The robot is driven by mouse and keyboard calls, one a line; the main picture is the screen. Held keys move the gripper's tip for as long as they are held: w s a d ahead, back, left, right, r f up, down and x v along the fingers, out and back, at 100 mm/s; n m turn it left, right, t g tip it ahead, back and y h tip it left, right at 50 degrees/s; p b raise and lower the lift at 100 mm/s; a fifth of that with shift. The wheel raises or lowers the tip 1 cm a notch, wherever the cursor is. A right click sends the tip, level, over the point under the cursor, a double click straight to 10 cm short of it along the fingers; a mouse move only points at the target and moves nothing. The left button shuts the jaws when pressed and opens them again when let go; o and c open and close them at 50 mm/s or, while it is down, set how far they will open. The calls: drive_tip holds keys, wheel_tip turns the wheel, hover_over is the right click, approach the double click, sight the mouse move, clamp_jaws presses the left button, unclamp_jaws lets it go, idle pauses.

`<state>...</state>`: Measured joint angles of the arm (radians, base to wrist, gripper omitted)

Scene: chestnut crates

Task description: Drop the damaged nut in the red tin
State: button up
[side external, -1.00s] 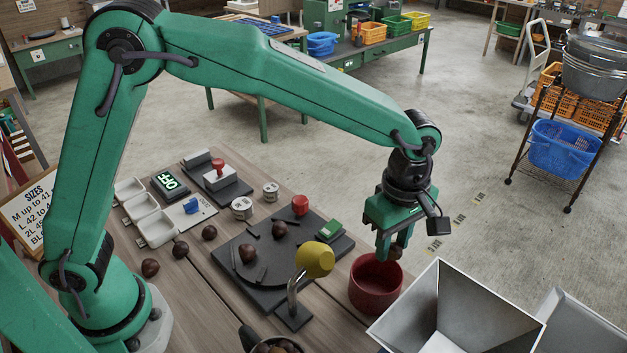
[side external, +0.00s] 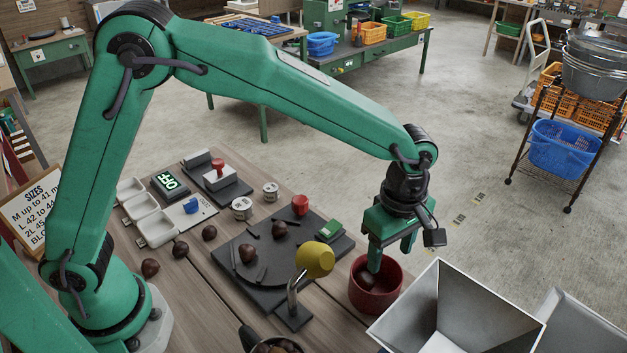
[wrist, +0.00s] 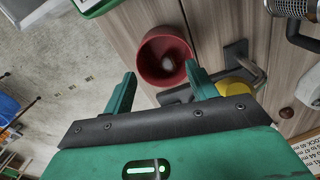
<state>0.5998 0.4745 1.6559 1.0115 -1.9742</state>
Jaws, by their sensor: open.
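The red tin (side external: 376,302) stands on the wooden bench, left of the metal hopper. A brown nut (side external: 368,281) lies inside it, partly hidden by the rim and one finger. In the wrist view the tin (wrist: 146,48) is ahead of the fingers, with a pale patch of the nut (wrist: 168,65) inside. My gripper (side external: 391,259) is over the tin with its fingers apart and nothing between them. One fingertip reaches about the tin's mouth. The spread fingers also show in the wrist view (wrist: 159,74).
A metal hopper (side external: 480,283) stands close to the tin's right. A yellow-headed lamp-like piece (side external: 314,259) and a dark plate (side external: 264,282) bearing nuts lie to its left. Loose nuts (side external: 150,267) sit on the bench. A bowl of nuts is at the front.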

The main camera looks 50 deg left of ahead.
drive_tip(key=shift+r, duration=0.1)
wheel_tip(320, 180, up, 8)
idle(0.6)
drive_tip(key=shift+a, duration=0.1)
idle(0.3)
drive_tip(key=s+a+r+m+t, duration=0.1)
drive_tip(key=s+a+r+m, duration=0.25)
drive_tip(key=a, duration=0.45)
drive_tip(key=s+a+r+m+t, duration=0.2)
drive_tip(key=s+a+r+m, duration=0.15)
drive_tip(key=a, duration=0.55)
drive_tip(key=s+a+f+m+t, duration=0.2)
drive_tip(key=s+a+m, duration=0.6)
drive_tip(key=s+a, duration=0.2)
drive_tip(key=shift+s+f+m+t, duration=0.25)
drive_tip(key=shift+s+m+t, duration=0.05)
drive_tip(key=shift+m, duration=0.1)
